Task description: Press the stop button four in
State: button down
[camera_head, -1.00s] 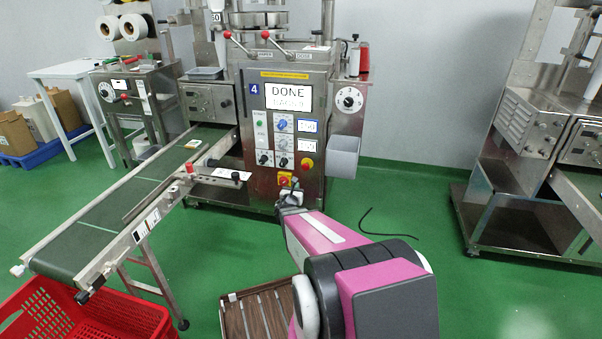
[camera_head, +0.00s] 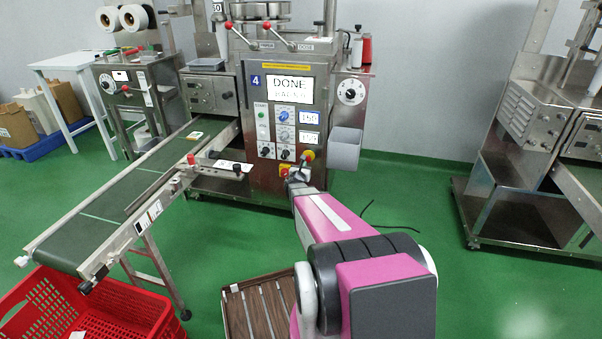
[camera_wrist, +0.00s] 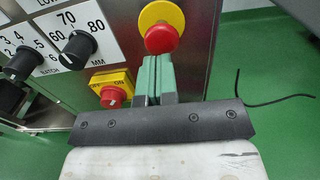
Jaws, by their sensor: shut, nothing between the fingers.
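The machine marked 4 (camera_head: 252,110) stands in the middle of the head view, its display reading DONE. Its stop button, a red mushroom knob on a round yellow base, is at the lower right of the panel (camera_head: 309,156). In the wrist view the red knob (camera_wrist: 161,39) is at the top centre. My gripper (camera_wrist: 159,58) is shut and empty, its green fingertips just below the knob and overlapping its lower edge. I cannot tell whether they touch it. In the head view my gripper (camera_head: 302,169) covers the area just below the button.
A red rotary switch (camera_wrist: 113,97) on a yellow plate sits to the lower left of the button. Black dials (camera_wrist: 78,46) are further left. A conveyor (camera_head: 120,200) runs out to the left, with a red crate (camera_head: 90,305) at its end. A grey bin (camera_head: 345,149) hangs right of the panel.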

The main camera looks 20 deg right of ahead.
jog(key=shift+x, duration=1.35)
jog(key=shift+x, duration=1.25)
jog(key=shift+w, duration=0.1)
jog(key=v, duration=1.5)
jog(key=shift+s, duration=0.2)
